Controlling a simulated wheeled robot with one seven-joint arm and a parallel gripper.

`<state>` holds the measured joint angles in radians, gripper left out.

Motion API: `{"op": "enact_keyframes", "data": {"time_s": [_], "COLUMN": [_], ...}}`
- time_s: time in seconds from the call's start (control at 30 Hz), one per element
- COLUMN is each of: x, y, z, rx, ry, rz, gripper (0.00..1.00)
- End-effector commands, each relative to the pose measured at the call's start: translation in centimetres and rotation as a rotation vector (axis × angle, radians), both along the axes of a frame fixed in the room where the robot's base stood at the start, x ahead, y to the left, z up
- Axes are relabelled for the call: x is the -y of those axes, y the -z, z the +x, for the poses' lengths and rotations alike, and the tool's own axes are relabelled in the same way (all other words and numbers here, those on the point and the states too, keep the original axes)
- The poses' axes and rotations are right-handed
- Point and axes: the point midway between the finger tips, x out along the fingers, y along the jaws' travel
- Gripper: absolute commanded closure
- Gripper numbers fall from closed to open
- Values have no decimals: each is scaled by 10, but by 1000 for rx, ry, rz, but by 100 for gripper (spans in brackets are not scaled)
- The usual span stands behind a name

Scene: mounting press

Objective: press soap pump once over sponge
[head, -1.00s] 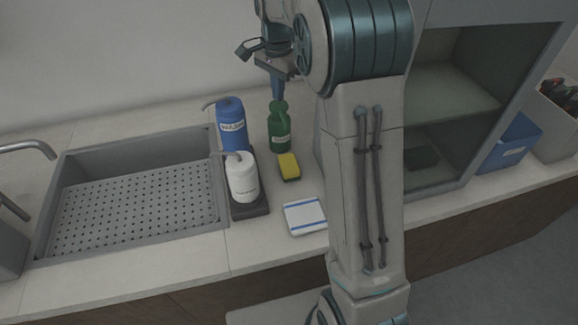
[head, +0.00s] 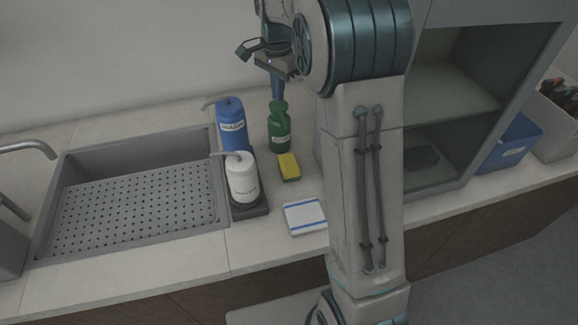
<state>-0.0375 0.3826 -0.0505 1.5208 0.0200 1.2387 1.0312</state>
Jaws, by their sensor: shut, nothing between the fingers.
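A white pump bottle (head: 243,182) stands upright on a dark tray (head: 249,211) beside the sink, its spout pointing left toward the basin. A blue pump bottle (head: 232,129) stands behind it, its spout also pointing left. A yellow sponge (head: 288,165) with a dark underside lies on the counter, right of the bottles and not under either spout. My gripper (head: 278,97) is shut and empty, pointing down just above the top of a green bottle (head: 279,131). I cannot tell whether the fingertips touch that bottle.
A perforated sink (head: 135,205) with a faucet (head: 28,147) is at left. A white cloth with blue stripes (head: 305,216) lies in front of the sponge. An open cabinet (head: 452,100) and a blue bin (head: 508,143) are at right. My arm hides part of the counter.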

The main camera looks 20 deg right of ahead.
Motion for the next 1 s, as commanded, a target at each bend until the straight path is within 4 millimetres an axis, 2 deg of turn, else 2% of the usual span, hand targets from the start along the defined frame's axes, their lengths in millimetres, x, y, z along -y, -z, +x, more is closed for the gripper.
{"op": "enact_keyframes", "data": {"time_s": [0.27, 1.0], "x": [0, 0], "y": [1, 27], "z": [0, 0], "rx": [0, -1], "ry": [0, 0], "rz": [0, -1], "gripper": [100, 100]}}
